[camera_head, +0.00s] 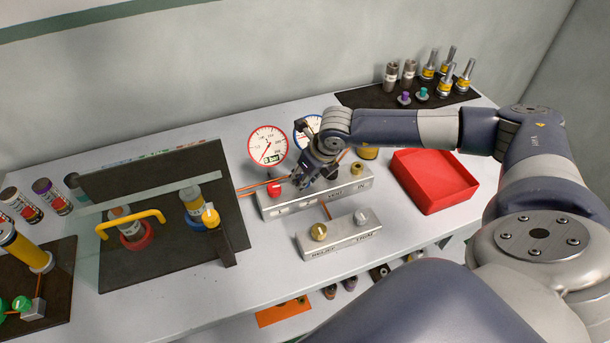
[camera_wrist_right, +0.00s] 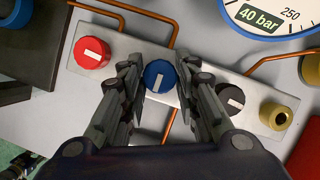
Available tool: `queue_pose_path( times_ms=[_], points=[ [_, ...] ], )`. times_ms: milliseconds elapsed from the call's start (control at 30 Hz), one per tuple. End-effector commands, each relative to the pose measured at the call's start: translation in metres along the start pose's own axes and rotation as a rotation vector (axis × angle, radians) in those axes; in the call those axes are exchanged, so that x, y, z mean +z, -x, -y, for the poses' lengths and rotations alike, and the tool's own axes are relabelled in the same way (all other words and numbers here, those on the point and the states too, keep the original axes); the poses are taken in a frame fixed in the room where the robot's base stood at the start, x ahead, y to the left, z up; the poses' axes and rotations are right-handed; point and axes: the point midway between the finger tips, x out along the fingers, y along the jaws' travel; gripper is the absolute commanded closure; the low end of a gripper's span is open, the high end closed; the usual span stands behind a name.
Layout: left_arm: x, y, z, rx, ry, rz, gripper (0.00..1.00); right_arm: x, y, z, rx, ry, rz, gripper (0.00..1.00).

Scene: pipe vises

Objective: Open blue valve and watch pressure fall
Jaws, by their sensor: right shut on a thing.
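The blue valve (camera_wrist_right: 159,75) is a round knob with a white bar, on a grey metal block (camera_wrist_right: 200,83) between a red knob (camera_wrist_right: 93,52) and a black knob (camera_wrist_right: 230,98). My right gripper (camera_wrist_right: 160,88) is shut on the blue valve, one finger on each side. In the head view my right gripper (camera_head: 318,176) hides the blue valve. A blue-rimmed gauge (camera_wrist_right: 270,14) reads 40 bar in the wrist view; in the head view my wrist partly covers it. A red-rimmed gauge (camera_head: 268,145) stands left of it. My left gripper is not in view.
A relief and drain block (camera_head: 338,240) sits in front of the valve block. A red tray (camera_head: 433,180) is at the right. A dark panel rig with a yellow handle (camera_head: 130,222) stands at the left. Fittings stand on a black mat (camera_head: 372,97) at the back.

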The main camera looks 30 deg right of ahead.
Motion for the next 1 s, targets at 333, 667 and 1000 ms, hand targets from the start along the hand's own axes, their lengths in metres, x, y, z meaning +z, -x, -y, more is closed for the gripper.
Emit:
queue_pose_path(
  times_ms=[333,667,1000],
  points=[
    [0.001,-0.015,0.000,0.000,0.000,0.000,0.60,-0.001,-0.003,0.002,0.037,0.089,0.002,0.95],
    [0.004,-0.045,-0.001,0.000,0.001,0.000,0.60,0.000,-0.005,0.003,0.142,0.339,0.004,0.95],
    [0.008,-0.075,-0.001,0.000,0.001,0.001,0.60,0.002,-0.004,0.004,0.268,0.637,0.005,0.95]
  ],
)
